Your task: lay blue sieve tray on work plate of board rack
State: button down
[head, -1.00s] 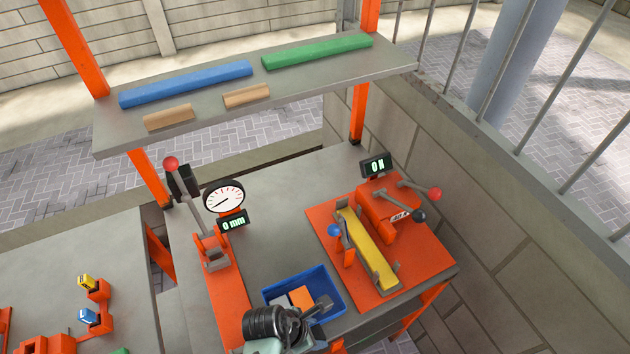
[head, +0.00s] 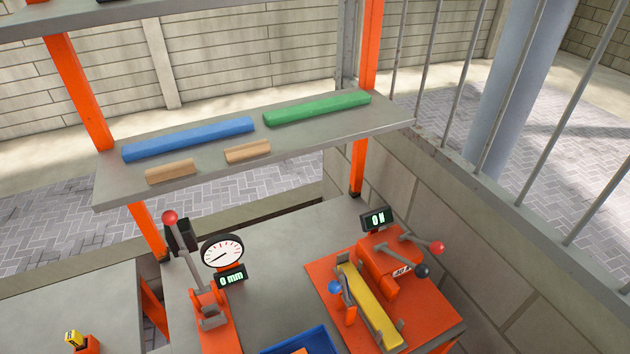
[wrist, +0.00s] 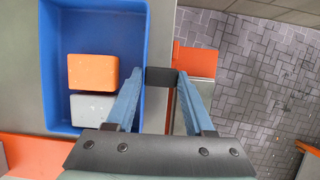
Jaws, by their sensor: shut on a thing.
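The blue tray (wrist: 47,60) holds an orange block (wrist: 93,72) and a pale grey block (wrist: 92,108) in the wrist view. My gripper (wrist: 160,78) is at its right side, its two blue-grey fingers closing on a dark tab against the tray's wall. I cannot tell whether the tray rests on the bench or is held just above it. In the head view only the tray's far corner (head: 313,336) shows at the bottom edge, and my gripper is out of sight. I cannot tell which surface is the rack's work plate.
The shelf (head: 225,165) bears a blue bar (head: 188,138), a green bar (head: 317,107) and two wooden pieces. On the grey bench (head: 275,265) stand a dial press (head: 212,300) and an orange tester with a yellow board (head: 370,308). Bare bench lies between them.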

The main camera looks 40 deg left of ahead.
jog(key=shift+f, duration=0.25)
jog(key=shift+c, duration=1)
grip_release()
jog(key=v, duration=1.3)
jog(key=shift+s, duration=0.1)
